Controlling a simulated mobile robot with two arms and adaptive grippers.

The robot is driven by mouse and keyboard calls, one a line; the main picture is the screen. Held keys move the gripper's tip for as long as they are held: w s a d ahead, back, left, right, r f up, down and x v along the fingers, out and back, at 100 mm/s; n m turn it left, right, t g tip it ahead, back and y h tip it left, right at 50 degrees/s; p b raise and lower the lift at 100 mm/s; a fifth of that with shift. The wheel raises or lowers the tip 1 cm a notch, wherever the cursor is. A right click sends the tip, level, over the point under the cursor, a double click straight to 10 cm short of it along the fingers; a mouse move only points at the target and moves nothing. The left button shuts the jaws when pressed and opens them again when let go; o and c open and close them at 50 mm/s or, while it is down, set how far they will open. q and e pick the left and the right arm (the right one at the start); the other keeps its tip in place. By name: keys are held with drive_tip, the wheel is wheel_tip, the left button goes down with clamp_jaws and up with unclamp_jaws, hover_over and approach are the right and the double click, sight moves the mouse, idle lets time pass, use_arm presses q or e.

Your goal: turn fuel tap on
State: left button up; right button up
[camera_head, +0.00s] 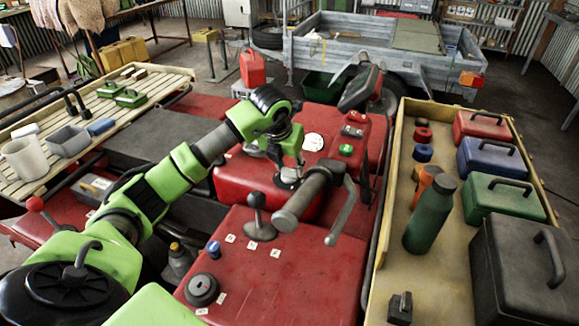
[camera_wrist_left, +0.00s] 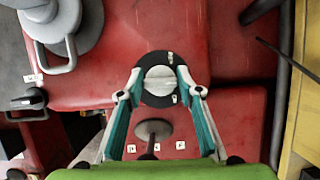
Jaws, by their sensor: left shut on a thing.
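The fuel tap appears to be the round grey knob on a black disc (camera_wrist_left: 159,79), set in red bodywork in the left wrist view. The disc carries a small white mark. My left gripper (camera_wrist_left: 160,74) has its two fingers on either side of this knob and is shut on it. In the head view my left gripper (camera_head: 289,174) reaches down to the red quad body behind the gear lever, and it hides most of the knob there. My right gripper is not in view.
A black-knobbed lever (camera_head: 257,215) stands on the red panel in front of the gripper. A grey handlebar grip with a lever (camera_head: 300,198) lies close to its right. A bench with a green bottle (camera_head: 430,215) and toolboxes is at the right. A slatted rack (camera_head: 150,90) is at the left.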

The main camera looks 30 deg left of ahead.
use_arm(q)
drive_tip(key=m+b, duration=0.1)
drive_tip(key=m, duration=0.1)
drive_tip(key=shift+a+f+m+h+b, duration=0.1)
drive_tip(key=shift+m+h+b, duration=0.2)
drive_tip(key=shift+h+b, duration=0.1)
drive_tip(key=m+h, duration=0.1)
drive_tip(key=m, duration=0.1)
drive_tip(key=shift+m+b, duration=0.3)
drive_tip(key=shift+b, duration=0.1)
drive_tip(key=m+h, duration=0.1)
drive_tip(key=m, duration=0.1)
drive_tip(key=shift+m, duration=0.3)
drive_tip(key=shift+m+g+h, duration=0.6)
drive_tip(key=shift+m+h, duration=0.1)
drive_tip(key=shift+m, duration=1.1)
drive_tip(key=o, duration=1.1)
